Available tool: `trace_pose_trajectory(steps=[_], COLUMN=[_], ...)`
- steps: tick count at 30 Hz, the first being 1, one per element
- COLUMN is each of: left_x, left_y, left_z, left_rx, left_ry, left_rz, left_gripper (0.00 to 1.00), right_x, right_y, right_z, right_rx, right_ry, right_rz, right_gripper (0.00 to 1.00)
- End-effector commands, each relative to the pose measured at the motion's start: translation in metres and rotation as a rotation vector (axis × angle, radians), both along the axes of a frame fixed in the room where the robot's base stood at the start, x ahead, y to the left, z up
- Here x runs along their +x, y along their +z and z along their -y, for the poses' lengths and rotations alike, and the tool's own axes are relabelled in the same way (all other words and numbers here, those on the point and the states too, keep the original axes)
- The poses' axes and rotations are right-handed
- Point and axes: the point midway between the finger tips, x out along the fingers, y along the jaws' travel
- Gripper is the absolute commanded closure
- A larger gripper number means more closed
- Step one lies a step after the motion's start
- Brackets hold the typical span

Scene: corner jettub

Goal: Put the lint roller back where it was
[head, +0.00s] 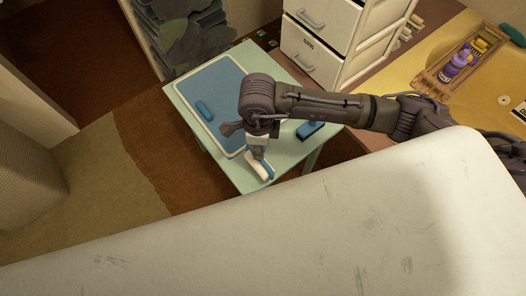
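A white and blue object (260,168), which looks like the lint roller, is at the near edge of the pale green table (283,67). My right arm reaches in from the right over the table, and its gripper (257,153) points down right at this object. The fingertips are small and partly hidden, so I cannot tell whether they are closed on it or whether it rests on the table. My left gripper is not in view.
A blue panel (215,82) with a pale rim lies on the table, with a blue oblong item (204,110) on it. A blue brush-like item (310,129) lies under my forearm. White drawers (312,55) stand behind. A wooden tray (432,84) holds bottles at right.

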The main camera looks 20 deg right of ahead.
Motion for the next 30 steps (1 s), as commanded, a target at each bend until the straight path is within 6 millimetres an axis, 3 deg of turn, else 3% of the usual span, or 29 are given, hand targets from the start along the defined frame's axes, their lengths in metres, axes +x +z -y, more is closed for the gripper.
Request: trace_pose_trajectory(steps=[1, 8, 16, 27, 28, 30], left_x=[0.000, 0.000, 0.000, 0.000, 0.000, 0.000], left_y=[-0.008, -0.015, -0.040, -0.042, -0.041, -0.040], left_z=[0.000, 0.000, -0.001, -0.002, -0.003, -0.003], left_rx=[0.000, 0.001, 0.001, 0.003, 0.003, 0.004], left_ry=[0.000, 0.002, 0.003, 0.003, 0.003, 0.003], left_rz=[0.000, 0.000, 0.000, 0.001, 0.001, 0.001], left_gripper=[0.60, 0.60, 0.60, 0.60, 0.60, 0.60], right_x=[0.006, 0.016, 0.016, 0.016, 0.016, 0.016], right_y=[-0.009, -0.017, -0.054, -0.057, -0.057, -0.055], right_z=[0.006, 0.015, 0.015, 0.015, 0.015, 0.015], right_rx=[0.000, 0.002, 0.002, 0.002, 0.001, 0.001], right_ry=[-0.004, 0.001, 0.001, 0.002, 0.001, 0.001], right_rz=[0.000, 0.000, 0.000, 0.001, 0.000, 0.000], right_gripper=[0.96, 0.96, 0.96, 0.96, 0.67, 0.55])
